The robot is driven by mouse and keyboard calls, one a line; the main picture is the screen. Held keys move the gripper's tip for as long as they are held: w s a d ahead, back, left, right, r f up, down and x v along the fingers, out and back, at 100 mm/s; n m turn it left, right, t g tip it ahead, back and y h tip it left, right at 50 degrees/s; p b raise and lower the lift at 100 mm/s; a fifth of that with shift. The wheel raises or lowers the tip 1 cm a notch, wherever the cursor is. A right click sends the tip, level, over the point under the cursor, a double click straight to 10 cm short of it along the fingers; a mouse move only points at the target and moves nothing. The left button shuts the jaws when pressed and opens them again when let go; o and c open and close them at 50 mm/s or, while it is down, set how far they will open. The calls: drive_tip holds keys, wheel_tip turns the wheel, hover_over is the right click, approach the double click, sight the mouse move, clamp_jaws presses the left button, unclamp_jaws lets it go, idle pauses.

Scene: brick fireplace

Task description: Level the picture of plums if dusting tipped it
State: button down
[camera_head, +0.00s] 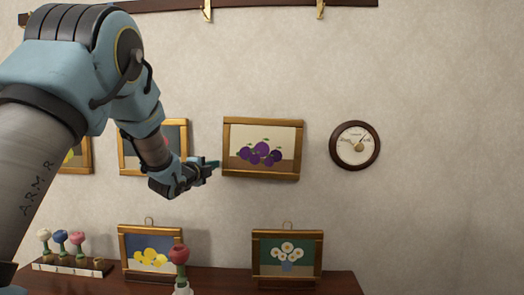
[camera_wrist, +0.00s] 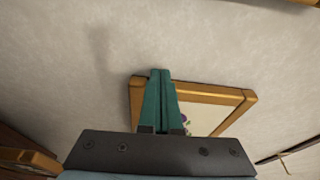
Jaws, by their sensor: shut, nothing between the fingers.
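The picture of plums (camera_head: 262,149) hangs on the wall in a gold-brown frame, purple plums on a cream and brown ground. It looks slightly tilted, its right side a little lower than its left. My gripper (camera_head: 216,164) is shut and empty, its teal fingertips close to the lower part of the frame's left edge. In the wrist view the shut fingers (camera_wrist: 160,74) overlap one corner of the picture frame (camera_wrist: 215,92) and hide part of it. I cannot tell whether they touch it.
A round dial (camera_head: 355,145) hangs to the right. Another framed picture (camera_head: 127,152) hangs left, partly behind my arm. Below, the mantel (camera_head: 215,285) bears a lemon picture (camera_head: 125,262), a flower picture (camera_head: 287,258), a red-topped item (camera_head: 179,255) and a rack (camera_head: 70,268) of similar ones.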

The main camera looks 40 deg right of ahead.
drive_tip(key=shift+s+d+b, duration=0.35)
drive_tip(key=shift+s+d, duration=0.1)
drive_tip(key=shift+d, duration=0.05)
idle(0.7)
drive_tip(key=shift+w+a+b, duration=0.35)
drive_tip(key=shift+w+a, duration=0.35)
drive_tip(key=shift+a, duration=0.05)
drive_tip(key=s+d+b+v, duration=0.1)
drive_tip(key=b+v, duration=0.4)
drive_tip(key=v, duration=0.2)
drive_tip(key=shift+s+a, duration=0.3)
drive_tip(key=shift+s, duration=0.25)
